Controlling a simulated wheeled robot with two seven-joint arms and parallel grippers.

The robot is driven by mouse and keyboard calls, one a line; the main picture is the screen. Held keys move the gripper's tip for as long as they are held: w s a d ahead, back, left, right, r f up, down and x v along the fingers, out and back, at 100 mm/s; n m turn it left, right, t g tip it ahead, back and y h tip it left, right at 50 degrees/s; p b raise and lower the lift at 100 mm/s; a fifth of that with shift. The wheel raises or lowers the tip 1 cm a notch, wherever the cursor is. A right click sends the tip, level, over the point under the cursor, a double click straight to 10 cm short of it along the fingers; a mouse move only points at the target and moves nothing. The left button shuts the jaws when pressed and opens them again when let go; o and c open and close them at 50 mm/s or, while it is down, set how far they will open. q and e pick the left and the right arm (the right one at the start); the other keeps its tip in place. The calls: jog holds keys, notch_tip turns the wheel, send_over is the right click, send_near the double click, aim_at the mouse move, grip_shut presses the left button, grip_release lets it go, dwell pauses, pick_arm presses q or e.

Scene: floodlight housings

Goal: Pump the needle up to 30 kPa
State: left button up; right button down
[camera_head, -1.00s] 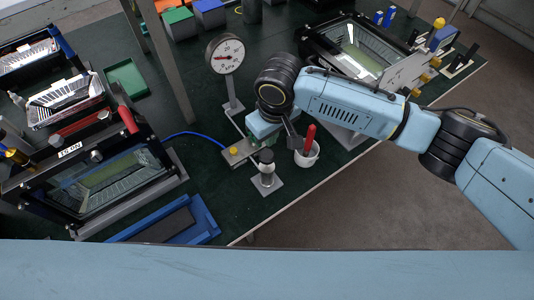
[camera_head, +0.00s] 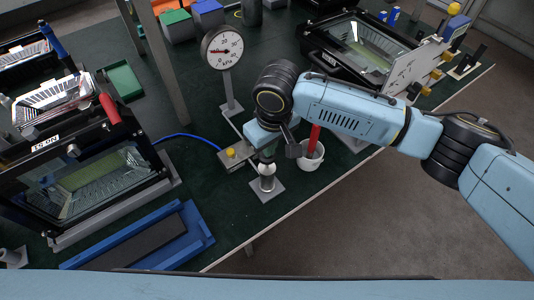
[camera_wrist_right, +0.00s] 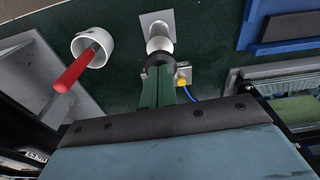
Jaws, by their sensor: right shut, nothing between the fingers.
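The round white gauge (camera_head: 222,47) stands on a post at the back middle. Its red needle points left, near the low end; its exact reading is too small to tell. The hand pump (camera_head: 267,170), white with a dark cap, stands upright on a grey plate in front of it. My right gripper (camera_head: 266,154) is shut and empty, pointing down right above the pump. In the right wrist view its green fingers (camera_wrist_right: 160,88) end at the dark cap (camera_wrist_right: 160,61); contact is likely but unclear. The white part of the pump (camera_wrist_right: 158,43) shows beyond. My left gripper is not in view.
A white cup (camera_head: 310,156) with a red-handled tool stands close right of the pump. A yellow-knobbed valve block (camera_head: 233,154) with a blue hose (camera_head: 188,135) is left. A framed housing (camera_head: 90,180) and blue tray (camera_head: 150,240) lie further left.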

jog(key=shift+f+b, duration=0.6)
jog(key=shift+f, duration=1.55)
jog(key=shift+s, duration=0.1)
jog(key=s+d+p, duration=0.1)
jog(key=p, duration=0.1)
jog(key=s+d+r+p, duration=0.1)
jog(key=p, duration=0.2)
jog(key=shift+s, duration=0.15)
